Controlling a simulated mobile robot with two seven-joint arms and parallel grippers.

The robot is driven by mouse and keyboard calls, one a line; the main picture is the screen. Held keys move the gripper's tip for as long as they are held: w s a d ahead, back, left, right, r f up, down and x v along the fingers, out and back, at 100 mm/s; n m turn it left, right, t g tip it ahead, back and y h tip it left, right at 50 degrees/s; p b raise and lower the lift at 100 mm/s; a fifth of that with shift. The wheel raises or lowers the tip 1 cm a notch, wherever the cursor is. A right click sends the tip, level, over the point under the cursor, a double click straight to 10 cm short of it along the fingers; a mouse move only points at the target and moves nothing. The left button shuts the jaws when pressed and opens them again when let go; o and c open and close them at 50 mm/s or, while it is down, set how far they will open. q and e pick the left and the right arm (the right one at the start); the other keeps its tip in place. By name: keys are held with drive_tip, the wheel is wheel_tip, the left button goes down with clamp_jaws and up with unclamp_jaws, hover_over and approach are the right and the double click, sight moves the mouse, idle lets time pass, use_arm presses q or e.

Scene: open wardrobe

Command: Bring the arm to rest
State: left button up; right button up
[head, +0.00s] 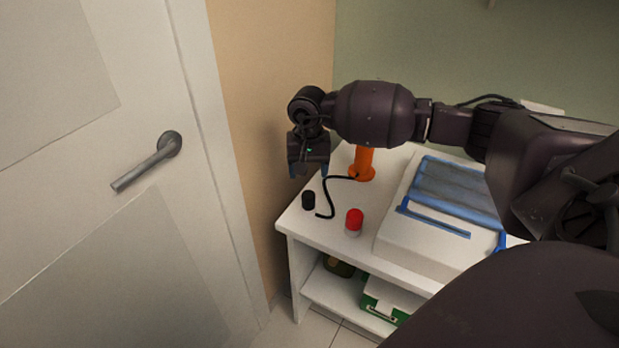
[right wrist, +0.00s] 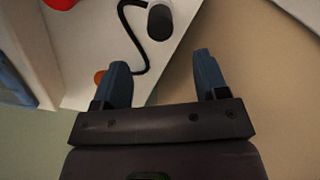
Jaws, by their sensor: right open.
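My right arm (head: 375,113) reaches in from the right across the white cabinet. My right gripper (head: 308,171) points down above the cabinet's left end, near the tan wall panel. In the right wrist view its two blue fingers (right wrist: 163,82) are apart, with nothing between them. A black cylinder (head: 308,200) stands on the cabinet top below the gripper, and it also shows in the right wrist view (right wrist: 160,22). A black cable (head: 327,195) lies beside it. My left gripper is not in view.
The white cabinet top (head: 330,228) holds an orange stand (head: 364,163), a red-topped white cylinder (head: 354,222) and a white box with a blue folded item (head: 455,190). A green-and-white case (head: 390,298) sits on the shelf below. A door with a handle (head: 148,165) stands at left.

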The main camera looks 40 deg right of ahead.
drive_tip(key=shift+r, duration=0.15)
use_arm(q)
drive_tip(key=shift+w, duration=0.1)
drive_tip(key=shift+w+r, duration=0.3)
use_arm(e)
drive_tip(key=shift+a, duration=0.1)
